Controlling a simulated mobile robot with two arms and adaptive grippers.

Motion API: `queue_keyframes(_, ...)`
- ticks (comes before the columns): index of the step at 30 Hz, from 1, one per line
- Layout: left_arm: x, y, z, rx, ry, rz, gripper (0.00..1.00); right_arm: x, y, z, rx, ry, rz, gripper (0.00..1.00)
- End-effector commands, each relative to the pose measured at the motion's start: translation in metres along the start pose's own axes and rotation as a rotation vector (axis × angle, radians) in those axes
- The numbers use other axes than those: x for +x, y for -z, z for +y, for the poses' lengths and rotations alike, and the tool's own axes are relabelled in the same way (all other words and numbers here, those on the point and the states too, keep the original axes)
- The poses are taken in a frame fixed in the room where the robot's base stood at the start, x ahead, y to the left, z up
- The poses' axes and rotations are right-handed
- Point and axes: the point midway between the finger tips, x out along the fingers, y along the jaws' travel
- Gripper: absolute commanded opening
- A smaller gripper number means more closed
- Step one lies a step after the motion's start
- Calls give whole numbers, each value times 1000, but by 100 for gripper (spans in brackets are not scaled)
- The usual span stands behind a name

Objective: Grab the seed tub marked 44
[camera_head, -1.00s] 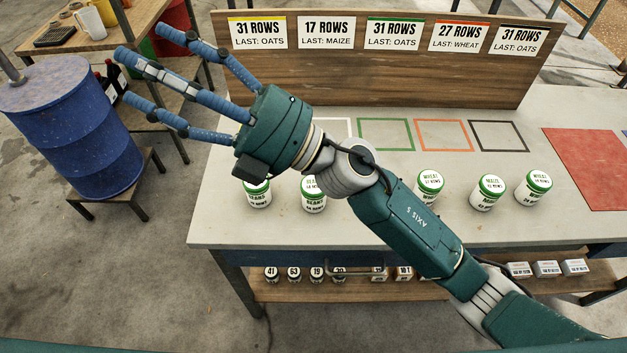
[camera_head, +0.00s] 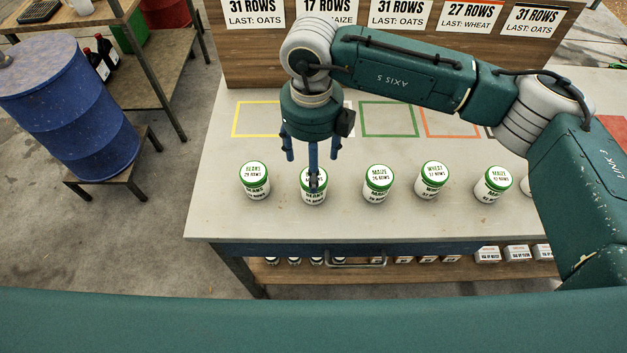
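A row of white tubs with green lids stands on the grey bench (camera_head: 215,215). The second tub from the left (camera_head: 314,198), marked beans, stands under my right gripper (camera_head: 313,172). Its row number is partly covered by a finger and too small to read surely. My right gripper points down with its blue fingers spread apart. One finger crosses in front of the lid; the other two are to the left and right behind it. Contact cannot be told. My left gripper is not in view.
Other tubs stand close by: beans (camera_head: 256,186) to the left, maize (camera_head: 378,189), wheat (camera_head: 432,186) and maize (camera_head: 493,189) to the right. Behind are coloured outlines and a wooden board (camera_head: 240,68) with row cards. Small tubs and boxes sit on the lower shelf (camera_head: 400,270).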

Motion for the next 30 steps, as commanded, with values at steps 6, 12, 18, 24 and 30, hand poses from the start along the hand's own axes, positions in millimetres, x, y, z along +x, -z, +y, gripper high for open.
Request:
queue_keyframes(6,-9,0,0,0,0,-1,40,16,1,0,-1,-3,1,70)
queue_keyframes(12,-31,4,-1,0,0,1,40,43,3,-2,-1,-4,3,70)
queue_keyframes(18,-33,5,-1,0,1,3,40,64,2,-2,-2,-4,-1,70)
queue_keyframes(24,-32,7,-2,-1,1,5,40,66,1,-2,-3,-3,-2,70)
queue_keyframes(30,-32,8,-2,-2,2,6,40,66,1,-2,-3,-4,-2,35)
